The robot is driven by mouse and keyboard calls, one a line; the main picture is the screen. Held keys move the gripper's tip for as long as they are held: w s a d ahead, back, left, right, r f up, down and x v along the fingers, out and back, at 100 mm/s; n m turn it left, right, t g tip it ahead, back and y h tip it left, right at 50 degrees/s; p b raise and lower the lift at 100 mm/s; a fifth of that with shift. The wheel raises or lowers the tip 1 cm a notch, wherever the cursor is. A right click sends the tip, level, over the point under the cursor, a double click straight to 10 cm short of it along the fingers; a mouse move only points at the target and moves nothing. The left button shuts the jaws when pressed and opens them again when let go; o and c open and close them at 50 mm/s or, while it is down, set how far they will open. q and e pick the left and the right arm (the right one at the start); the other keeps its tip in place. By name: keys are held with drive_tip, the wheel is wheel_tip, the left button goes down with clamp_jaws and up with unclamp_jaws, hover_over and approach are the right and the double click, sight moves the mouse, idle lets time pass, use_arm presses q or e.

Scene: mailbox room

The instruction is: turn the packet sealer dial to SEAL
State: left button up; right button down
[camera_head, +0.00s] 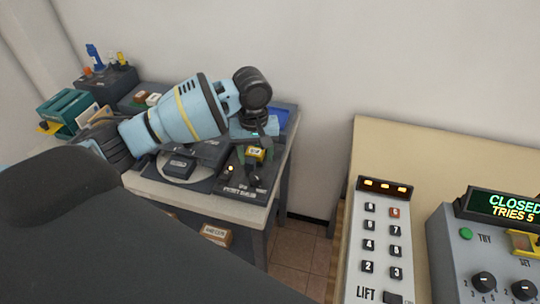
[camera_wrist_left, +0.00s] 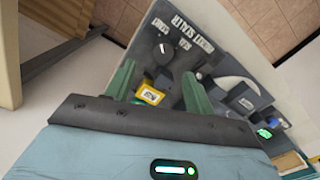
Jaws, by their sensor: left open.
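The packet sealer (camera_head: 238,190) is a dark panel at the table's front right corner, with its name printed along the front. Its dial (camera_wrist_left: 163,53) is a round black knob with a pale pointer mark in the left wrist view. A yellow-framed part (camera_wrist_left: 150,95) sits on the sealer, close to the fingers. My left gripper (camera_wrist_left: 157,80) is open, its two green fingers apart above the sealer, with the dial beyond the fingertips and not gripped. My right gripper is not in view.
The sealer shares the table (camera_head: 160,192) with dark blocks and a teal rack (camera_head: 67,108) at the left. A lift keypad (camera_head: 382,240) and a grey box with a green CLOSED display (camera_head: 505,204) stand on the right counter. A floor gap separates table and counter.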

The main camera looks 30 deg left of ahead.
sight(255, 175)
use_arm(q)
drive_tip(key=shift+a+r, duration=0.15)
drive_tip(key=shift+r, duration=0.15)
drive_tip(key=shift+s+r, duration=0.15)
drive_tip(key=shift+s, duration=0.15)
wheel_tip(255, 175, down, 8)
drive_tip(key=shift+r+b, duration=0.1)
drive_tip(key=shift+b, duration=0.4)
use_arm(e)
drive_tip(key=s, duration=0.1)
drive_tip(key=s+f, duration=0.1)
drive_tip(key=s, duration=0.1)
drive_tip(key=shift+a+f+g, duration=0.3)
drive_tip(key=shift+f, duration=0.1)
use_arm(q)
drive_tip(key=c, duration=1)
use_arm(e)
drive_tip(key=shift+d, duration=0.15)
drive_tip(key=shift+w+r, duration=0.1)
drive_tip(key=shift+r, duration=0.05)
